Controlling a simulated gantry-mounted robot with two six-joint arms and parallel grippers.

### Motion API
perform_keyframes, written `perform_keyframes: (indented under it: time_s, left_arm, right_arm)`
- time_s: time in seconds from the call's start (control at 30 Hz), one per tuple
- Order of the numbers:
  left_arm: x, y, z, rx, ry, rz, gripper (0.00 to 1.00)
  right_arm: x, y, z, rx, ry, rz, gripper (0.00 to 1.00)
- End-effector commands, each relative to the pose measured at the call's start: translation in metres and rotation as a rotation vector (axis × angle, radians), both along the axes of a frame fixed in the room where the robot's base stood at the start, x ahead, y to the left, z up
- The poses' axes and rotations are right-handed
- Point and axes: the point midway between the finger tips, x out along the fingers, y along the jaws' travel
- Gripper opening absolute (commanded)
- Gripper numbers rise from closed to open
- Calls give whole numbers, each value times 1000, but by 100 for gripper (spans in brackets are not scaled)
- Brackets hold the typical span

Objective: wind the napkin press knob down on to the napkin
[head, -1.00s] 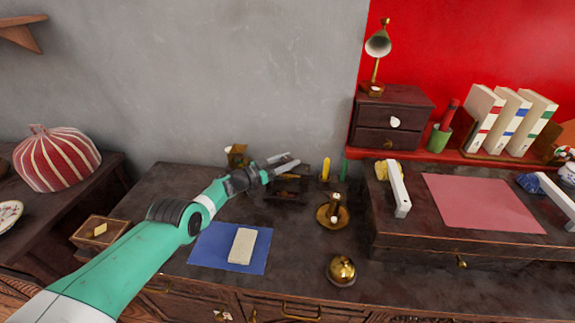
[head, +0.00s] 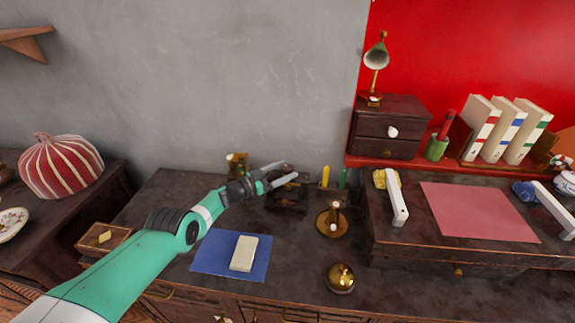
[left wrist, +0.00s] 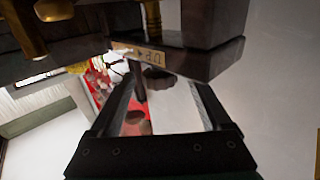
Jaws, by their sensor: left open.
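The napkin press seems to be the dark wooden frame (head: 288,198) at the back of the desk, partly hidden behind my left gripper (head: 291,170). In the left wrist view a dark block with a small lettered label (left wrist: 148,55) fills the top, and a dark round knob (left wrist: 158,80) shows below it. My left gripper (left wrist: 163,82) is open, with its two fingers on either side of the knob in that picture. I cannot tell whether they touch it. I cannot make out the napkin in the press. My right gripper is not in view.
A brass candlestick (head: 332,222) and a brass bell (head: 340,278) stand right of the press. A pale block (head: 244,253) lies on a blue mat (head: 212,254) in front. A raised dark writing box (head: 420,255) is at the right. Small yellow (head: 325,176) and green pieces stand behind.

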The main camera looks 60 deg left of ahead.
Motion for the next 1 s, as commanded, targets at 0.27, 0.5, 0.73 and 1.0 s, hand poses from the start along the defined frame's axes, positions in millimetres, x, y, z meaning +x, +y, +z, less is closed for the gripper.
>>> perform_keyframes:
  time_s: [0.27, 0.5, 0.73, 1.0]
  left_arm:
    - [-58, -5, 12, -4, 2, 5, 82]
    - [-93, -10, 4, -1, 1, 1, 82]
    - [-97, -11, 1, 0, -1, 0, 82]
    - [-97, -10, 1, 0, -1, 0, 82]
  right_arm:
    - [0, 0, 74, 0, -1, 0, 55]
    - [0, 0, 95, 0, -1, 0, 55]
    - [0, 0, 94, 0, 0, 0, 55]
    - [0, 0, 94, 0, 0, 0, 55]
